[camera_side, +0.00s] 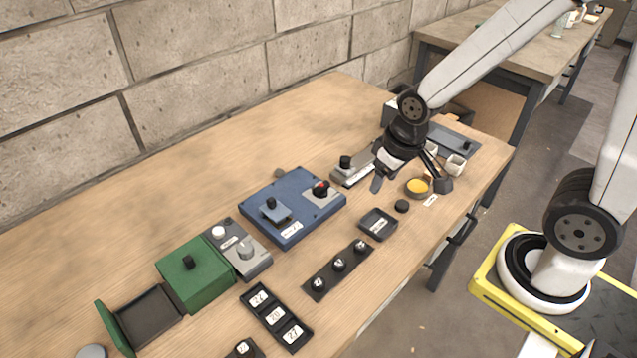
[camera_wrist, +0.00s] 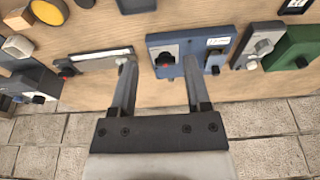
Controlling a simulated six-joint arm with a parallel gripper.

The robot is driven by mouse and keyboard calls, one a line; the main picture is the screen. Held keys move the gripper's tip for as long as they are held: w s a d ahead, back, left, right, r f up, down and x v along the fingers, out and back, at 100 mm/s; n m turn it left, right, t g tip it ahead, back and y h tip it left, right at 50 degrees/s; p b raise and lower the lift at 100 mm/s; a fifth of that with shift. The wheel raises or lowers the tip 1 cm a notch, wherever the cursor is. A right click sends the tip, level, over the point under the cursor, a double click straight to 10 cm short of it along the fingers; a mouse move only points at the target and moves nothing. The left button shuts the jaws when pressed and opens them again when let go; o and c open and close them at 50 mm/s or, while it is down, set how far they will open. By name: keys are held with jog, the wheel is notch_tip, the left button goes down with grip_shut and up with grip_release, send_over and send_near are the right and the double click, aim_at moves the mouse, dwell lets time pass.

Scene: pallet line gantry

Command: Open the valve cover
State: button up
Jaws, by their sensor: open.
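No part is readably marked as the valve cover. A blue box (camera_side: 300,224) lies mid-bench; on it are a small blue-grey flap (camera_side: 276,213) with a black knob, and a red-and-black knob (camera_side: 321,188) on a grey plate. The blue box also shows in the wrist view (camera_wrist: 190,38), partly behind a finger, with a black knob (camera_wrist: 164,60) near the left. My gripper (camera_side: 410,184) is open and empty, above the bench to the right of the blue box in the side view. In the wrist view its fingers (camera_wrist: 158,64) are spread apart.
A grey device (camera_side: 352,174), a dark tray (camera_side: 378,224), a yellow-filled dish (camera_side: 418,187) and a three-knob strip (camera_side: 338,270) lie nearby.

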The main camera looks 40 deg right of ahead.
jog(key=w+a+g, duration=0.1)
jog(key=w+a, duration=0.4)
jog(key=w, duration=0.6)
jog(key=g, duration=0.2)
send_over(271, 199)
jog(key=shift+f, duration=1.6)
jog(key=shift+f, duration=0.15)
jog(key=shift+f, duration=3.75)
grip_shut()
